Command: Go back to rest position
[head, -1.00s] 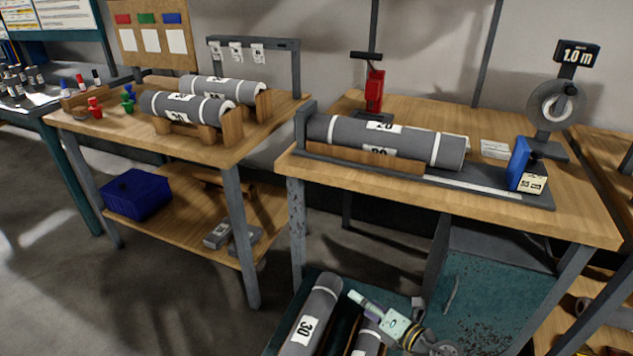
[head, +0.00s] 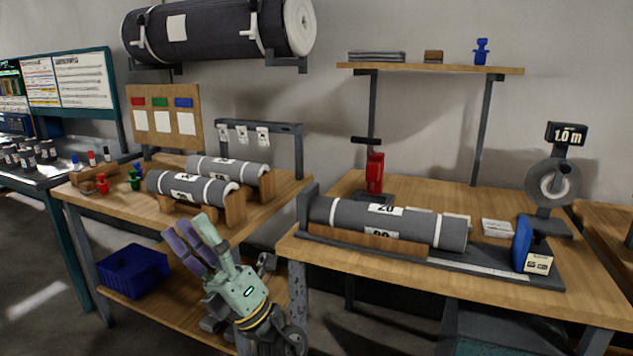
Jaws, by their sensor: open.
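My gripper (head: 194,238) is in the lower middle of the head view, in front of the gap between the two wooden tables. Its fingers point up and to the left, stand apart and hold nothing. Behind it, two grey rolls, a front one (head: 190,188) and a rear one (head: 228,171), rest on wooden cradles on the left table (head: 255,197). A longer grey roll labelled 20 (head: 388,221) lies in a cradle on the right table (head: 335,256). The gripper appears apart from the rolls.
A blue crate (head: 133,270) sits on the left table's lower shelf, left of my gripper. A red tool (head: 374,172), a blue block (head: 521,243) and a 1.0 m gauge (head: 566,134) stand on the right table. A large dark roll (head: 215,30) hangs on the wall.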

